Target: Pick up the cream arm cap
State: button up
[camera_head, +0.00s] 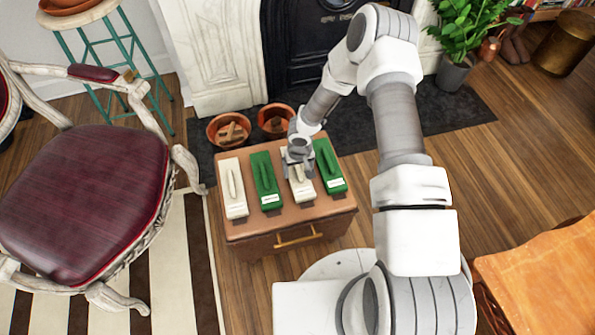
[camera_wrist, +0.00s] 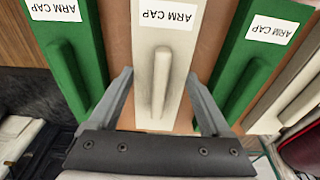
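Two cream arm caps and two green arm caps lie in a row on a small brown cabinet (camera_head: 242,224). One cream arm cap (camera_head: 299,186) is partly hidden under my gripper (camera_head: 297,163); the other cream arm cap (camera_head: 233,190) is at the left end. In the wrist view, the cream arm cap (camera_wrist: 165,55), labelled "ARM CAP" and with a raised ridge, lies between the spread fingers of my open gripper (camera_wrist: 159,80). I cannot tell whether the fingers touch it. The other cream arm cap (camera_wrist: 296,98) shows at the right edge.
A green arm cap (camera_wrist: 62,62) and another green arm cap (camera_wrist: 245,75) flank the middle cream one closely. Two terracotta pots (camera_head: 228,129) stand behind the cabinet. A red-seated chair (camera_head: 85,195) is at the left, and an orange-brown seat (camera_head: 540,275) at the lower right.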

aim_at(299, 168)
jog(key=c, duration=0.3)
jog(key=shift+r, duration=0.15)
jog(key=shift+r, duration=0.3)
jog(key=r+p, duration=0.1)
jog(key=r, duration=0.1)
jog(key=r+p, duration=0.1)
jog(key=r, duration=0.1)
jog(key=shift+s+d, duration=0.1)
jog(key=shift+d, duration=0.1)
jog(key=s+d+r, duration=0.6)
jog(key=d, duration=0.3)
jog(key=s+r+p, duration=0.1)
jog(key=r+p, duration=0.6)
jog(key=s+r+m+p, duration=0.1)
jog(key=r+p, duration=0.6)
jog(key=s+r+m+p, duration=0.1)
jog(key=r+p, duration=0.5)
jog(key=r, duration=0.2)
jog(key=shift+s+d+p, duration=0.1)
jog(key=shift+p, duration=0.3)
